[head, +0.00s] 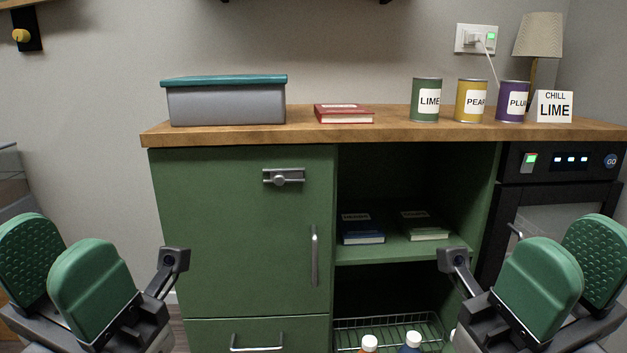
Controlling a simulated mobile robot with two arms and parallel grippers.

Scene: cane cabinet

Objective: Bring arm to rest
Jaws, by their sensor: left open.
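My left gripper (60,262) is at the lower left of the head view, with its two green pads apart and nothing between them. My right gripper (569,262) is at the lower right in a mirrored pose, with its pads also apart and empty. Both grippers are in front of the green cabinet (220,230), one toward each side of it. Neither appears to touch anything.
The wooden counter (230,133) holds a lidded grey box (225,104), a red book (343,114), several cans and a sign (554,106). Two books lie on the open shelf (390,250), above a wire basket (400,325) with bottles. The cabinet door is closed. An appliance (560,165) stands right.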

